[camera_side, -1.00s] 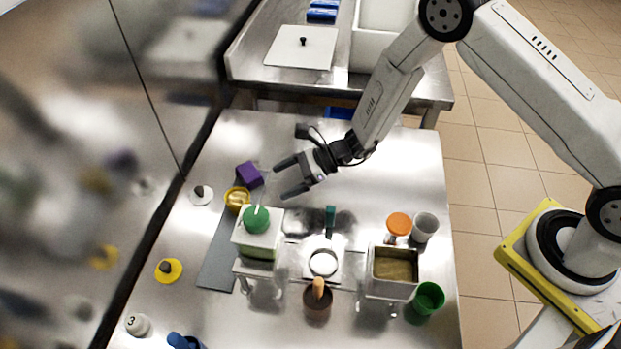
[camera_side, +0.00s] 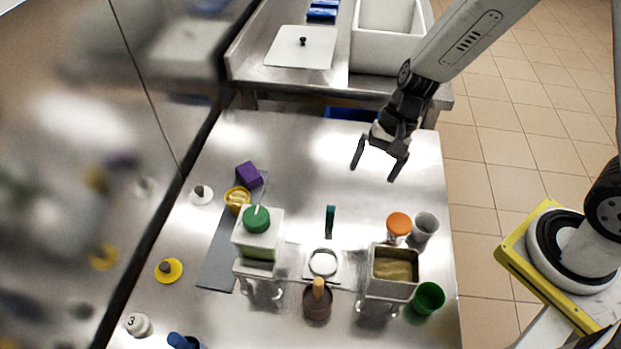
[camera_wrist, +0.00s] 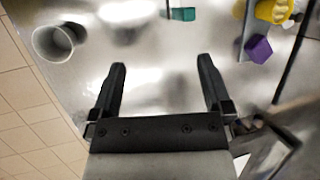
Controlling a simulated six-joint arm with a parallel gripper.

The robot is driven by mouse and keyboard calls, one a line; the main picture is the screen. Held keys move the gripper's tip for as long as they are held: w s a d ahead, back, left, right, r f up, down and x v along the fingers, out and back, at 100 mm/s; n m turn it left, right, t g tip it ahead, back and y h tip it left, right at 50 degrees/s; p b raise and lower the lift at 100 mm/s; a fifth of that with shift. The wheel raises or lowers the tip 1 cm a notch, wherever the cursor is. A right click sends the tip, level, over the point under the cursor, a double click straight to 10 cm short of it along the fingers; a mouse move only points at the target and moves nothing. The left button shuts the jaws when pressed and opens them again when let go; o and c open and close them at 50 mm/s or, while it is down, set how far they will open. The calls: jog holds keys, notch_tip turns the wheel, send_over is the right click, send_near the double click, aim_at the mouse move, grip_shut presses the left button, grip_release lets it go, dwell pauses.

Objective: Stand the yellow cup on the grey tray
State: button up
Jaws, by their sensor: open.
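In the wrist view the yellow cup (camera_wrist: 273,10) is cut off at the top right, beside the grey tray (camera_wrist: 246,40). My gripper (camera_side: 377,170) is open and empty, above the back right of the table and well away from the cup. Its two fingers are apart in the wrist view (camera_wrist: 162,70).
A purple block (camera_side: 249,174) lies right behind the cup. A container with a green lid (camera_side: 256,220) stands in front of it. A grey-white cup (camera_side: 425,227), an orange-lidded jar (camera_side: 398,226) and a green cup (camera_side: 428,298) stand at the right. The table's back middle is clear.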

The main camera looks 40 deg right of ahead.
jog(key=s+d+r+n+t+h, duration=0.3)
jog(key=s+d+r+n+h, duration=0.1)
jog(key=d+n, duration=0.4)
jog(key=shift+s+d+r+h, duration=0.25)
jog(key=shift+d+r+h, duration=0.25)
jog(key=shift+d+r, duration=0.2)
dwell(0.6)
